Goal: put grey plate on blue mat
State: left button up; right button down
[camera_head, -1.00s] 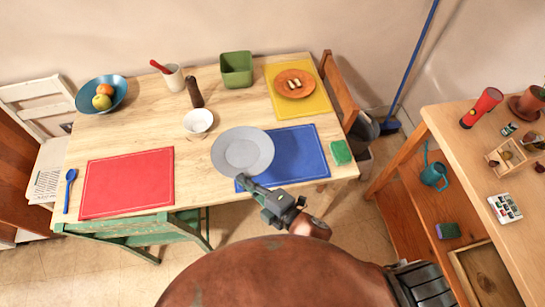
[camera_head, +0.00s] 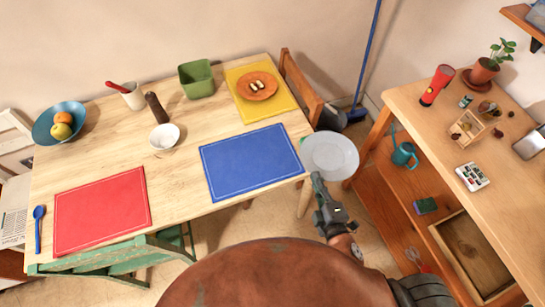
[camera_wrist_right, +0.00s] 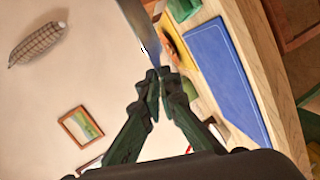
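The grey plate (camera_head: 330,153) is held by its near rim in my right gripper (camera_head: 317,179), out past the right edge of the table and to the right of the blue mat. The blue mat (camera_head: 250,162) lies bare at the table's right front. In the right wrist view the plate shows nearly edge-on (camera_wrist_right: 138,22), its rim between the shut fingertips (camera_wrist_right: 158,78). The blue mat is also in that view (camera_wrist_right: 226,85), to the right of the fingers. My left gripper is not in view.
A yellow mat (camera_head: 245,107) with an orange plate (camera_head: 257,86) lies behind the blue mat. A white bowl (camera_head: 164,136) stands to its left, and a red mat (camera_head: 100,212) lies farther left. A wooden shelf unit (camera_head: 405,100) stands at the right. A chair (camera_head: 301,92) borders the table.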

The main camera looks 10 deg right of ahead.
aim_at(250, 158)
jog(key=z, duration=0.95)
jog(key=k, duration=0.8)
jog(key=u, duration=0.7)
jog(key=i, duration=0.55)
